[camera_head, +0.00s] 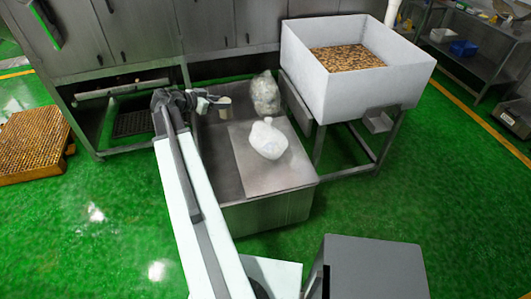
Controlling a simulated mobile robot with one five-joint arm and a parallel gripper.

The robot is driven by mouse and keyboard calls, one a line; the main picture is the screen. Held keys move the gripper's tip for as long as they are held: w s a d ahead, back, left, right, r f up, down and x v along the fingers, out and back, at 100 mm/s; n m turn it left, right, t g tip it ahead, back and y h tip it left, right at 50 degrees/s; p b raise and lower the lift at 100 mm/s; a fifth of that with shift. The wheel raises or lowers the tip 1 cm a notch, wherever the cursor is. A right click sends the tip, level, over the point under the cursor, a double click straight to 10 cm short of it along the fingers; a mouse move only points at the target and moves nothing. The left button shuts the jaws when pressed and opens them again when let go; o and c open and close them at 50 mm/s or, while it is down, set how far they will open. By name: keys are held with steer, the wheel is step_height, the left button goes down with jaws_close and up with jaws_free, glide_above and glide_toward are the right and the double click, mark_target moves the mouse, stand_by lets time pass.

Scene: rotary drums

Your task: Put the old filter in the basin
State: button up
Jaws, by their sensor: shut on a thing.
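My gripper (213,99) is at the end of my arm, left of the picture's centre. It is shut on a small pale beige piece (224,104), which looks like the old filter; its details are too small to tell. The gripper and the piece are over the open left part of a grey metal basin (270,213). The piece appears to hang above the basin floor, but I cannot judge the height.
A flat metal sheet (250,178) covers the basin's right part, with a white bag (267,140) on it. A clear bag (265,92) stands behind. A white tub (385,86) of brown pieces is at right. Green floor (105,240) is open at left.

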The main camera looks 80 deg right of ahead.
steer(key=shift+w+f+b, duration=0.15)
steer(key=shift+f+b, duration=0.15)
steer(key=s+d+f+b, duration=0.1)
steer(key=d+f+b, duration=0.2)
steer(key=f+b, duration=2)
steer(key=s+d+f+b, duration=0.1)
steer(key=d+f+b, duration=0.1)
steer(key=f+b, duration=2.1)
steer(key=b, duration=0.2)
glide_above(250, 164)
steer(key=f, duration=0.2)
step_height(250, 164, down, 4)
steer(key=b, duration=0.3)
steer(key=shift+s+r+n+t, duration=0.1)
steer(key=shift+r+n+t, duration=0.15)
steer(key=shift+n+t, duration=0.05)
steer(key=shift+r, duration=0.25)
steer(key=shift+f, duration=0.2)
steer(key=o, duration=1.4)
steer(key=shift+c, duration=0.2)
steer(key=shift+r, duration=0.15)
